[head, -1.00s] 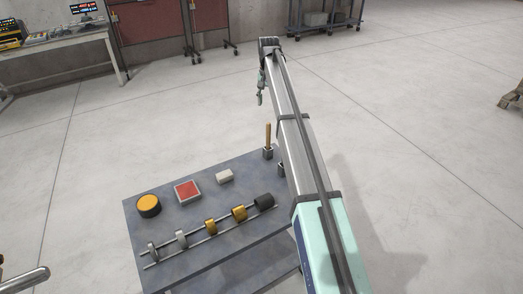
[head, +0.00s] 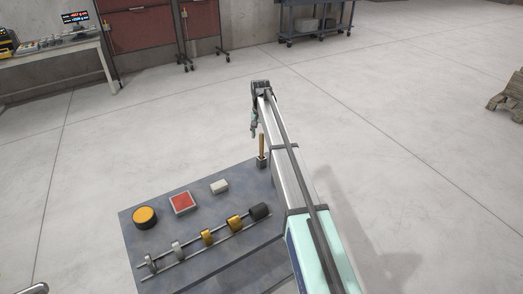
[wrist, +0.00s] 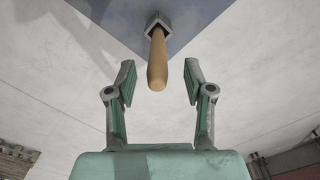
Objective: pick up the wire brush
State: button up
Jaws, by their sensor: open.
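The wire brush (head: 262,145) stands upright at the far right corner of the grey table, its wooden handle up and its lower end in a small dark holder (head: 261,162). In the wrist view the wooden handle (wrist: 157,62) points toward me and its end shows between and a little beyond my fingertips. My gripper (wrist: 160,82) is open and empty, one finger on each side of the handle line, touching nothing that I can see. In the head view my gripper (head: 253,128) hangs just above and beside the handle. The bristles are hidden.
The grey table (head: 150,220) also bears a yellow-topped round tin (head: 145,216), a red-topped box (head: 181,203), a pale block (head: 219,187) and a rail rack (head: 190,250) with several cylinders. My arm covers the table's right side. The floor beyond is clear.

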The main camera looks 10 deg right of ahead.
aim_at(262, 151)
jog(key=shift+w+d+f+p, duration=0.15)
jog(key=shift+f+p, duration=0.4)
jog(key=shift+f, duration=0.75)
jog(key=shift+w+d+f+p, duration=0.1)
jog(key=shift+f+p, duration=0.4)
jog(key=shift+f, duration=0.75)
grip_shut()
